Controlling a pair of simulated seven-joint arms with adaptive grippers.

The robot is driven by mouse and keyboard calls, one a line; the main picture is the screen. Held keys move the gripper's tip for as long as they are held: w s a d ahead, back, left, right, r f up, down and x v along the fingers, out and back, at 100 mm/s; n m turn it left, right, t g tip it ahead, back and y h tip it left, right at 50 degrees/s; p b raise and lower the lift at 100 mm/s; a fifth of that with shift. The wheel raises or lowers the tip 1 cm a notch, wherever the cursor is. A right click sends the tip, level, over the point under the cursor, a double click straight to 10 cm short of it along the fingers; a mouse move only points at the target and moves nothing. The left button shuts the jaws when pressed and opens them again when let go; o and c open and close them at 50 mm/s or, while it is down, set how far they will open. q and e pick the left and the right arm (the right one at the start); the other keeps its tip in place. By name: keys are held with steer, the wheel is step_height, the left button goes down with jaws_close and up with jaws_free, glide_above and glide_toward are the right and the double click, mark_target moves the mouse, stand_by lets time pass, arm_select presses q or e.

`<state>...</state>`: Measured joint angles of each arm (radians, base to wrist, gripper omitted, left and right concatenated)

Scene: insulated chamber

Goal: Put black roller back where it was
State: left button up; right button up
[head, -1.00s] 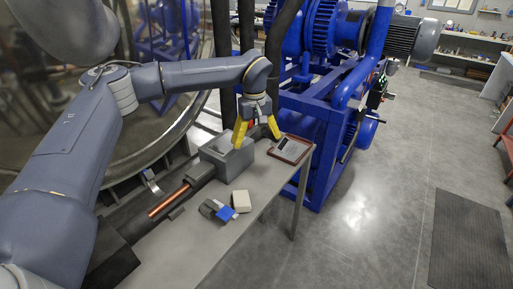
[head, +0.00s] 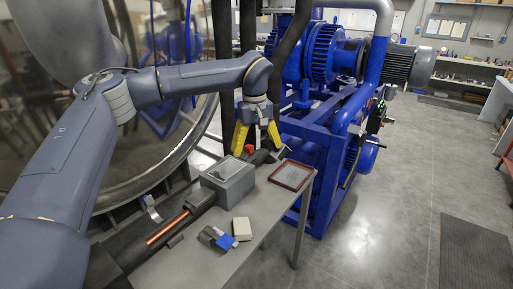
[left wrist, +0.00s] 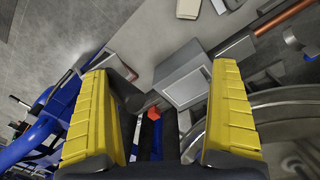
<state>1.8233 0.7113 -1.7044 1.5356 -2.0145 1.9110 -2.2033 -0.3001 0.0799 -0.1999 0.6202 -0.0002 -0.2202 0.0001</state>
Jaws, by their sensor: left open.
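My left gripper (head: 257,145) is open, with its yellow fingers pointing down beyond the grey box (head: 228,183). A dark, roller-like piece (head: 264,157) lies at the table's far end, below and between the fingertips in the head view. I cannot tell for sure that it is the black roller. In the left wrist view, a black piece (left wrist: 126,92) shows beside the left-hand finger, partly hidden by it. Nothing is clearly held between the fingers (left wrist: 165,85). A small red part (head: 249,149) shows by the fingertips. My right gripper is not in view.
The grey table (head: 262,212) carries a red-brown framed panel (head: 292,175), a cream block (head: 242,228), a blue-and-grey piece (head: 220,239) and a copper rod (head: 168,228). Blue machinery (head: 315,150) stands beyond it. The chamber's round rim is at left. Open floor lies right.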

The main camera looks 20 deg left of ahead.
arm_select(q)
jaws_close()
stand_by(0.5)
